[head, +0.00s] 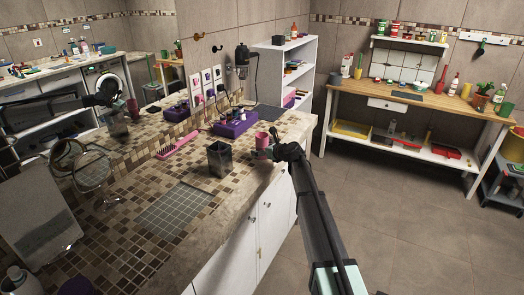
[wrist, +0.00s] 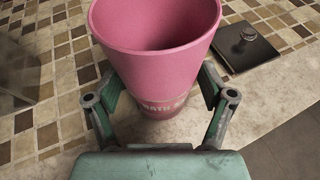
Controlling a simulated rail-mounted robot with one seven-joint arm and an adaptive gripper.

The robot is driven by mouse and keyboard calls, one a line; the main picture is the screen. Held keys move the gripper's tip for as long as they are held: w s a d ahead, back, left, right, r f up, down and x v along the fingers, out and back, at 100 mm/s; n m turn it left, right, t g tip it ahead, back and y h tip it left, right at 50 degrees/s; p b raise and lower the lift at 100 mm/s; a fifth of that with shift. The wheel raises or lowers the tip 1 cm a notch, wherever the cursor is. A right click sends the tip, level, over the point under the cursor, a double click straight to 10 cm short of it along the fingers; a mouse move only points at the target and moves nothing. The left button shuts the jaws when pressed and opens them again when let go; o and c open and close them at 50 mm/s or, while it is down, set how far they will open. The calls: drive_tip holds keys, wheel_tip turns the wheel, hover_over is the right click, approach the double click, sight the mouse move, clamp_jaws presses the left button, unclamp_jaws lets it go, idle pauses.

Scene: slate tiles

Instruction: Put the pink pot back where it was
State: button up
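The pink pot (head: 262,139) stands upright near the front edge of the tiled counter, just right of a dark square container. In the wrist view the pot (wrist: 158,62) fills the upper middle, its open rim toward the camera and lettering low on its side. My gripper (head: 274,150) reaches it from the right. In the wrist view the two fingers of my gripper (wrist: 160,88) close against either side of the pot; their tips are partly hidden behind it. I cannot tell whether the pot's base touches the counter.
The dark square container (head: 220,159) is close left of the pot. A purple tray (head: 235,127) with small items is behind it, and a pink comb (head: 177,145) lies farther left. A dark flat slab (wrist: 262,48) with a knob lies beyond the pot. The counter's grey-tiled patch (head: 175,210) is clear.

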drive_tip(key=shift+s+r, duration=0.1)
drive_tip(key=shift+r, duration=0.05)
drive_tip(key=b+v, duration=0.1)
drive_tip(key=v, duration=1.1)
drive_tip(key=shift+b, duration=0.4)
